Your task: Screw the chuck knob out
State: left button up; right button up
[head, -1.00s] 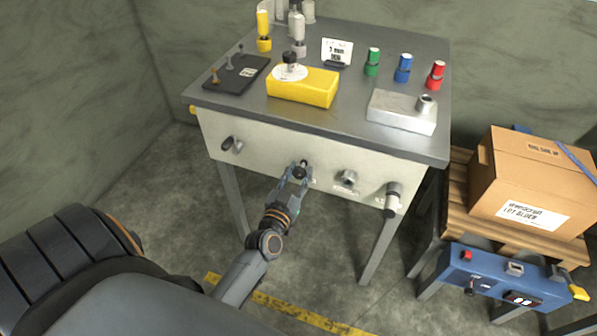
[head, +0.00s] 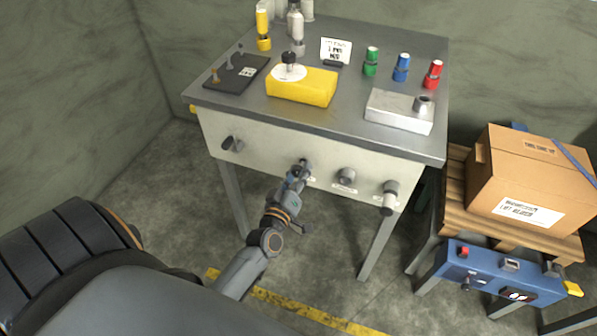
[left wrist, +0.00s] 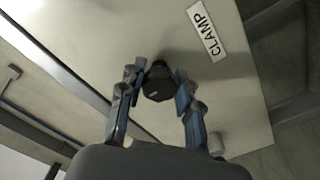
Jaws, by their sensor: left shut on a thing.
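A black faceted knob (left wrist: 158,84) is on the pale front panel (left wrist: 235,110) of the bench. It sits beside a label reading CLAMP (left wrist: 206,31) in the left wrist view. My left gripper (head: 301,166) is at this knob in the head view. In the left wrist view its two fingers (left wrist: 160,76) are on either side of the knob and shut on it. I cannot tell whether the knob has backed out of the panel. My right gripper is not in view.
The panel also has a dark knob (head: 232,144), a grey round fitting (head: 346,177) and a lever-like handle (head: 389,198). A yellow block (head: 302,88) and a metal block (head: 398,112) stand on the bench top. A cardboard box (head: 535,180) is at right. The floor before the bench is open.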

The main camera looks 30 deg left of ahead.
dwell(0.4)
pick_arm(q)
jog(key=o, duration=1.2)
jog(key=v, duration=1.2)
jog(key=shift+r, duration=0.1)
